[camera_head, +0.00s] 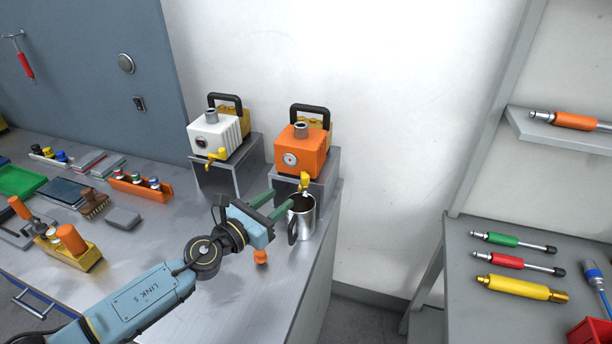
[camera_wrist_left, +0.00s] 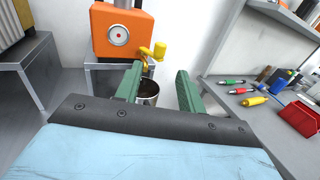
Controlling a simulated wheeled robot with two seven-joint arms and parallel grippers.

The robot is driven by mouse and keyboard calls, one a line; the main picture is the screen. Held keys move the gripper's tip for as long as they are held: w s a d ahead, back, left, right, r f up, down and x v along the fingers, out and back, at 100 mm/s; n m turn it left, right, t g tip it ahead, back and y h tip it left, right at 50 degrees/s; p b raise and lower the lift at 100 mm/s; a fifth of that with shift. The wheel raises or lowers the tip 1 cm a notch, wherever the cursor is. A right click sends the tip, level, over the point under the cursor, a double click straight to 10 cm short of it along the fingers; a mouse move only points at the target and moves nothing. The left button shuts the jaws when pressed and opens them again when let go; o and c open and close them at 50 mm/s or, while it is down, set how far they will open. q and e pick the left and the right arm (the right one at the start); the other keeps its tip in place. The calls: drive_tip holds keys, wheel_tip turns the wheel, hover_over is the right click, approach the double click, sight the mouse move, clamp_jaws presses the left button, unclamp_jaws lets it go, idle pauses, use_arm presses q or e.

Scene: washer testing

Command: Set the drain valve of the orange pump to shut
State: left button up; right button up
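The orange pump (camera_head: 302,160) sits on a grey metal stand and has a black handle and a round white gauge. It also shows in the wrist view (camera_wrist_left: 118,48). Its yellow drain valve (camera_head: 305,181) is at the lower front, above a metal mug (camera_head: 304,226). In the wrist view the yellow valve (camera_wrist_left: 158,51) appears beyond and between my finger tips. My left gripper (camera_head: 281,202) is open, its green fingers apart with nothing between them, just in front of and below the valve. Whether a finger touches the mug is hard to tell. My right gripper is not in view.
A white pump (camera_head: 212,134) with its own yellow valve stands to the left. An orange knob-like object (camera_head: 261,257) is under my left gripper. A shelf with coloured tools (camera_head: 505,262) is at right.

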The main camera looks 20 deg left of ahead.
sight(302, 181)
use_arm(q)
drive_tip(key=b+x, duration=0.1)
drive_tip(key=x, duration=0.9)
drive_tip(key=shift+w+d, duration=0.1)
drive_tip(key=shift+w, duration=0.3)
clamp_jaws()
